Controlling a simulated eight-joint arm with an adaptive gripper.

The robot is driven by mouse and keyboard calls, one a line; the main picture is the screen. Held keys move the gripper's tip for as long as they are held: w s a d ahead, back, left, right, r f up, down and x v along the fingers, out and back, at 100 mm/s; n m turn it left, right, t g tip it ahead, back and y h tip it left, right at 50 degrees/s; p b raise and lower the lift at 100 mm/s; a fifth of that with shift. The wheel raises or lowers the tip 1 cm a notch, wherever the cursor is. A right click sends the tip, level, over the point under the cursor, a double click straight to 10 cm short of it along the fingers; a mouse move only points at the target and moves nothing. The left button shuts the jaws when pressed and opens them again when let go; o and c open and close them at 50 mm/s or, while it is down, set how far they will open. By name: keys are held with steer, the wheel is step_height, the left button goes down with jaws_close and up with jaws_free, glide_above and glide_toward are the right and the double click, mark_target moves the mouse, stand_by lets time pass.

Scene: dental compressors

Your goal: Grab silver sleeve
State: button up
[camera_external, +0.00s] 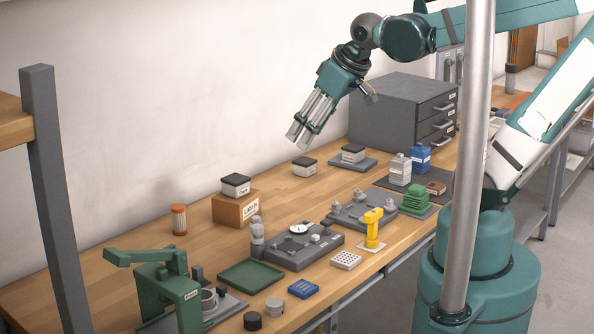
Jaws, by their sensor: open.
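My gripper (302,138) is open and empty. It is high above the back of the wooden bench, pointing down and left, apart from everything on the bench. A short silver cylinder (274,308) stands upright at the front edge, beside a black round piece (252,321). A silver ring-like part (208,298) sits at the base of the green press (180,296). I cannot tell for sure which of these two is the silver sleeve. My gripper is far behind and above both.
A green tray (251,277), a grey fixture plate (289,248), a yellow tool (372,229) and a blue block (303,289) crowd the front. A grey drawer cabinet (392,110) stands behind. A metal pole (470,150) blocks part of the view.

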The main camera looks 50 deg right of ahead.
steer(key=w+a+f+n+g, duration=0.2)
steer(key=w+a+f+n, duration=0.25)
steer(key=a, duration=0.55)
steer(key=n+g+b, duration=0.1)
steer(key=n+g, duration=0.3)
steer(key=n, duration=0.3)
glide_toward(205, 290)
steer(key=shift+s+a+f+h, duration=0.2)
steer(key=shift+s+a, duration=0.1)
steer(key=shift+a, duration=0.1)
steer(key=shift+s+a+f+h, duration=0.1)
steer(key=shift+s+a+f, duration=0.2)
steer(key=shift+a, duration=0.1)
steer(key=shift+f, duration=1.25)
steer(key=shift+f, duration=0.1)
steer(key=shift+a+f, duration=0.1)
steer(key=shift+f, duration=2.4)
